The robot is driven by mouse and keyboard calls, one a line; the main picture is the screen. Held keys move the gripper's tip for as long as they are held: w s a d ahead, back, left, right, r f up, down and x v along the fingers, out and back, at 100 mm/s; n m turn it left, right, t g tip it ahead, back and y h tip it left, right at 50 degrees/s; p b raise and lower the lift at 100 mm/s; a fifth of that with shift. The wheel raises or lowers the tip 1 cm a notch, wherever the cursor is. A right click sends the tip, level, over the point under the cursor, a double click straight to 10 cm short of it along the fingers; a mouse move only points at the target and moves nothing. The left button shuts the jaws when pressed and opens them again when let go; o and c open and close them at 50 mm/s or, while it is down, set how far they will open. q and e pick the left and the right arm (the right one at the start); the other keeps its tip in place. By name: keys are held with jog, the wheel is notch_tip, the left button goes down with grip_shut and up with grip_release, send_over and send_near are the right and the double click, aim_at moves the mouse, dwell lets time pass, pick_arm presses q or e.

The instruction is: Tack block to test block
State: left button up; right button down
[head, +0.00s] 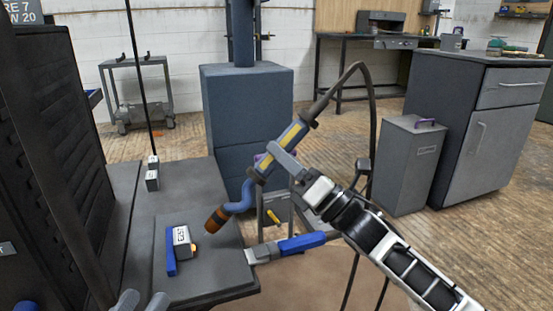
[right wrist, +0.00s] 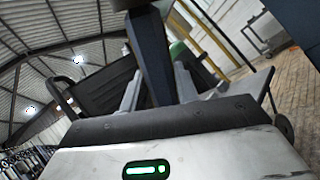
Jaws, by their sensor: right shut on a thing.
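My right gripper (head: 275,163) is shut on the blue and yellow handle of a welding torch (head: 292,138). The torch's blue neck bends down to a brown-orange nozzle (head: 216,220), which hangs above the bench and to the right of the test block. The grey test block (head: 182,240), lettered on its face, stands on the bench against a blue piece (head: 170,253). A small orange bit shows at its right side. Two small grey blocks (head: 152,181) sit farther back.
The dark bench top (head: 215,272) has free room around the test block. A blue-handled tool (head: 290,245) juts past its right edge. A black slatted panel (head: 55,150) stands at left. The torch cable (head: 372,100) loops behind my right arm. A blue-grey cabinet (head: 248,100) stands behind.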

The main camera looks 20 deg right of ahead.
aim_at(314, 128)
jog(key=shift+w+d+r+p, duration=0.1)
jog(key=shift+d+r+p, duration=1.35)
jog(key=shift+d+r, duration=1.2)
jog(key=shift+a, duration=0.1)
